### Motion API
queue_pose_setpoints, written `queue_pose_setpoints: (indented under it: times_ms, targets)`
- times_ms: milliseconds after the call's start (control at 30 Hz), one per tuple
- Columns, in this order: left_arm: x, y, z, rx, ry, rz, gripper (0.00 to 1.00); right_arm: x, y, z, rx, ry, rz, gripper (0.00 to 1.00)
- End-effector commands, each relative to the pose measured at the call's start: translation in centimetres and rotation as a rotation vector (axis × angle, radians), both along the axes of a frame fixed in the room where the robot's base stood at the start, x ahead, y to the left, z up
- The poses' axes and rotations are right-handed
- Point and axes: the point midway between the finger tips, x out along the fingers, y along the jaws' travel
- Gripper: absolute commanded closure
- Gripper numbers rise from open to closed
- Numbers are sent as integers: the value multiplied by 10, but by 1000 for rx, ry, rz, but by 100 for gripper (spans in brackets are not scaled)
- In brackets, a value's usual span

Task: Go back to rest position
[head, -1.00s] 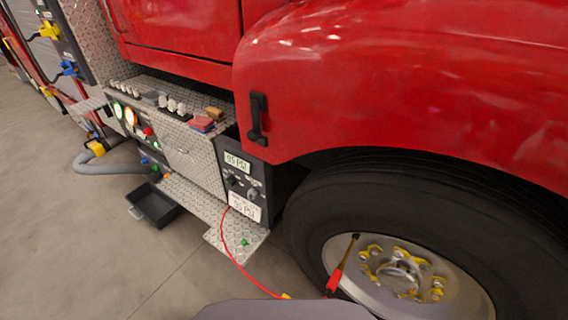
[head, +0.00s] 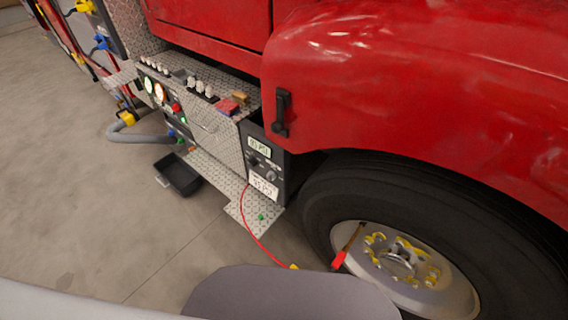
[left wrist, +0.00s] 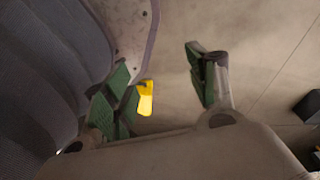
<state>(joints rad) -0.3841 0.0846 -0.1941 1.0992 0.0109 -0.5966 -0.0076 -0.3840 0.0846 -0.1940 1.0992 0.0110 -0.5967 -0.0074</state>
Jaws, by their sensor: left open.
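In the left wrist view my left gripper (left wrist: 165,92) is open, its two green-padded fingers apart with the floor showing between them. A yellow piece (left wrist: 146,98) shows beside the left finger; I cannot tell whether they touch. The truck's tire (left wrist: 40,70) fills the left of that view. In the head view neither gripper shows. A grey rounded part of mine covers the bottom middle, and another part of mine crosses the lower left.
The red truck's front wheel (head: 462,285) stands at the right. A red hose (head: 248,222) runs from the pump panel (head: 264,150) down toward the wheel. A black tray (head: 180,176) lies on the floor by the step (head: 236,200). The floor at left is clear.

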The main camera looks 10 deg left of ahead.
Motion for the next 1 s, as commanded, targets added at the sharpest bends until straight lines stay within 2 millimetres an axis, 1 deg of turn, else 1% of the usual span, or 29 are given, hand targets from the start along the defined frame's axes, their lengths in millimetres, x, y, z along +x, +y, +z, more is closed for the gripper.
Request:
queue_pose_setpoints:
  times_ms: [33, 467, 1000]
  targets:
    - [-5, 2, 5, 1, 2, 0, 42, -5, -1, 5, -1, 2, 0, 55]
    - [-47, 15, 15, 10, 8, -1, 42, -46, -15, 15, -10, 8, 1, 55]
    - [-102, 33, 35, 20, 14, -3, 42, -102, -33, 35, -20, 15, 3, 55]
